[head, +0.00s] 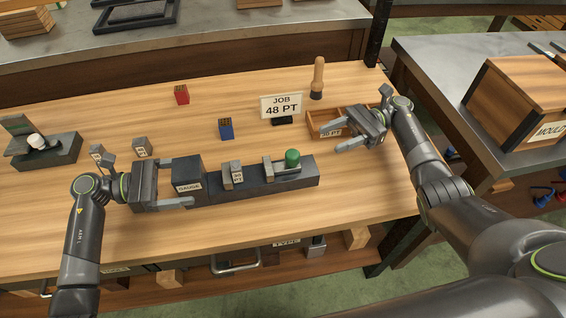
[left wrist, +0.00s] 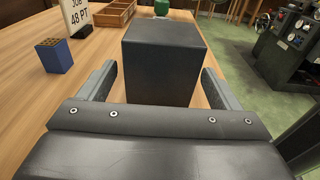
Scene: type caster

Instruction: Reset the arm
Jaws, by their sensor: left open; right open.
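My left gripper (head: 178,182) is open at the left end of the dark gauge (head: 188,172), its fingers on either side of the gauge's tall end block. In the left wrist view the block (left wrist: 162,62) stands between the two open fingers (left wrist: 160,88), with a gap visible at each side. My right gripper (head: 343,134) is open and empty over the wooden tray marked 30 PT (head: 312,121), at the right of the bench. My right arm reaches in from the lower right.
A grey type block (head: 237,176) and a green knob (head: 292,157) are on the gauge. The JOB 48 PT sign (head: 281,107), blue block (head: 225,129), red block (head: 181,94) and wooden-handled tool (head: 318,78) stand behind. The bench front is clear.

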